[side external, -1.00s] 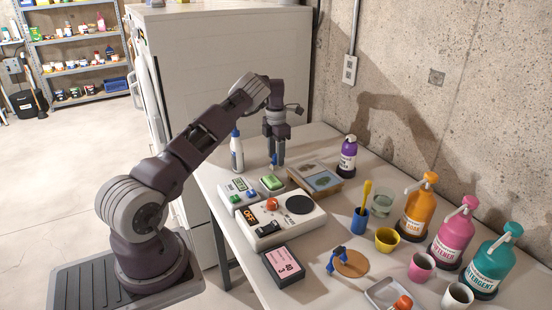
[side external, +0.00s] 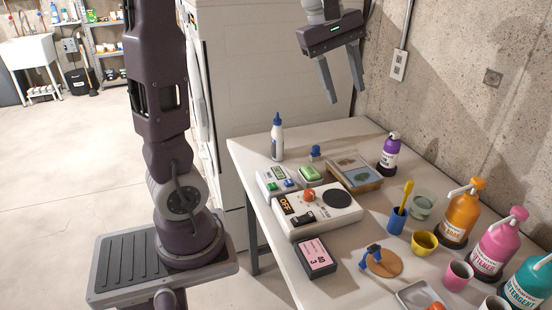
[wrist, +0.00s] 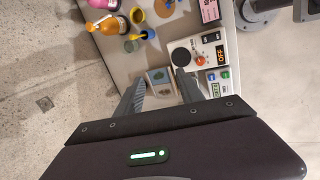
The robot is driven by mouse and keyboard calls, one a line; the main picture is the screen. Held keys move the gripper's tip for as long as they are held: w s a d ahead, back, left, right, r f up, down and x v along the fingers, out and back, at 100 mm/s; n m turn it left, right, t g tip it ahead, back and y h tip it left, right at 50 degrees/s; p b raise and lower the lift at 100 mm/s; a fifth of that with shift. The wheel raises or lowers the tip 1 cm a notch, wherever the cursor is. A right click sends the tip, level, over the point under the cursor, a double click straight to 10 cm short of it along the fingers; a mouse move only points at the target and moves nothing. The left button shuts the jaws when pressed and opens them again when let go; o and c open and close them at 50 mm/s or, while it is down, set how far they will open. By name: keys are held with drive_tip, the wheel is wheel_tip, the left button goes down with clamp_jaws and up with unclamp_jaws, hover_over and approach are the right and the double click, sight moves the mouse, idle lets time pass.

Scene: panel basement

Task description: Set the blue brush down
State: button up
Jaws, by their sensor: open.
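A small blue knobbed thing (side external: 316,152), which looks like the blue brush, stands on the table behind the green sponge block (side external: 310,174). It is small in the side view, and I cannot make it out in the wrist view. My gripper (side external: 345,94) is open and empty, high above the back of the table and well clear of the blue thing. In the wrist view my open fingers (wrist: 160,77) point towards the table, with nothing between them. Another blue handled thing (side external: 373,252) rests on a round cork disc (side external: 385,264).
A white glue bottle (side external: 277,138) stands left of the blue thing, and a framed picture tray (side external: 354,172) lies to its right. A white switch panel (side external: 318,212) is in front. Pump bottles (side external: 461,214) and cups line the right side by the wall.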

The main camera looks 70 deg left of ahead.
drive_tip(key=s+d+f+m+t, duration=0.1)
drive_tip(key=s+d+f+m, duration=0.2)
drive_tip(key=s+d+m, duration=0.3)
drive_tip(key=s+d+f+m+y, duration=0.1)
drive_tip(key=s+d+f+m, duration=0.2)
drive_tip(key=s+d+m, duration=0.3)
drive_tip(key=s+m, duration=0.5)
drive_tip(key=s, duration=0.2)
drive_tip(key=shift+f+t, duration=0.2)
drive_tip(key=shift+t, duration=0.2)
